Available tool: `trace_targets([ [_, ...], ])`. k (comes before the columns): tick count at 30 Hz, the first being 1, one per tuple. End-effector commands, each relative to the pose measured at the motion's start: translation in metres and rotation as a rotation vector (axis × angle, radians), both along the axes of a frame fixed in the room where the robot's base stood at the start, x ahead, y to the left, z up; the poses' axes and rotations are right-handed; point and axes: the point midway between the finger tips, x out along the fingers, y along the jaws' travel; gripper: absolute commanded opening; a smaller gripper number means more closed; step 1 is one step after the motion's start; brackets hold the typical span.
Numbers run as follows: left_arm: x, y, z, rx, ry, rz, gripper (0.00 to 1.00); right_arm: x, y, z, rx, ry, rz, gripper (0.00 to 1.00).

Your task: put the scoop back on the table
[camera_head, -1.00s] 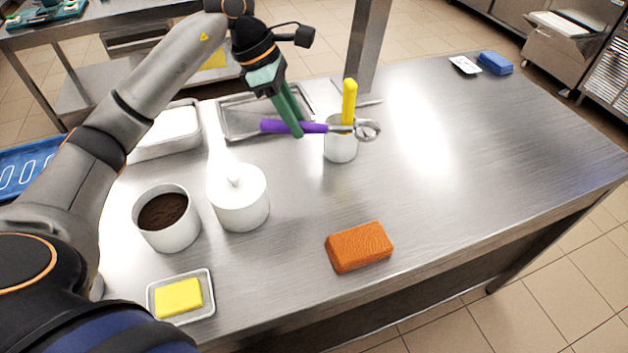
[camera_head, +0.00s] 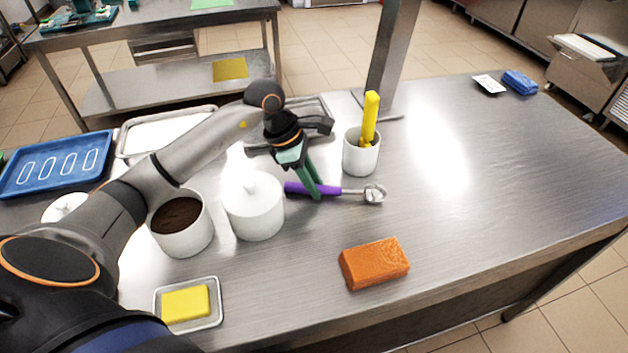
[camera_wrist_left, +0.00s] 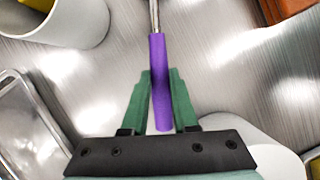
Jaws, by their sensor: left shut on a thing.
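The scoop (camera_head: 352,191) has a purple handle and a round metal head that points right in the head view. My left gripper (camera_head: 316,192) is shut on its purple handle, with the green fingers pointing down. The scoop lies level, at or just above the steel table (camera_head: 450,230); I cannot tell whether it touches. In the left wrist view the purple handle (camera_wrist_left: 158,75) runs between the green fingertips (camera_wrist_left: 160,85), and the metal shaft leads up out of the frame. My right gripper is not in view.
A white cup (camera_head: 361,155) with a yellow-handled tool stands behind the scoop. A lidded white pot (camera_head: 254,212) is close on the left, beside a pot of brown contents (camera_head: 182,243). An orange block (camera_head: 374,264) lies in front.

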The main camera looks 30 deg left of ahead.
Motion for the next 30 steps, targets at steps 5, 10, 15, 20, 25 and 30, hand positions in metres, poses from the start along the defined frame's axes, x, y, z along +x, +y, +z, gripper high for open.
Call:
trace_targets([
  [5, 0.001, 0.0, 0.001, -0.001, -0.003, 0.0, 0.0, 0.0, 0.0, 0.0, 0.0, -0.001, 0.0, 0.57],
  [10, 0.001, 0.0, -0.001, -0.001, -0.003, 0.0, 0.33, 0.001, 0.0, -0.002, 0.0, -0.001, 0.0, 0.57],
  [15, 0.001, 0.0, -0.001, -0.001, -0.002, -0.001, 0.52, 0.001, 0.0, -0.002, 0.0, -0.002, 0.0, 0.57],
  [20, 0.001, 0.0, -0.001, -0.001, -0.002, -0.001, 0.57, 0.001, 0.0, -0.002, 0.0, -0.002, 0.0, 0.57],
  [25, 0.0, 0.0, 0.001, -0.001, -0.002, -0.001, 0.57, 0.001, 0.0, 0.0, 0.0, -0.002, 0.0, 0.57],
  [30, -0.001, 0.006, 0.018, 0.001, -0.007, 0.0, 0.57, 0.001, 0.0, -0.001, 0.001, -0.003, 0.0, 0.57],
])
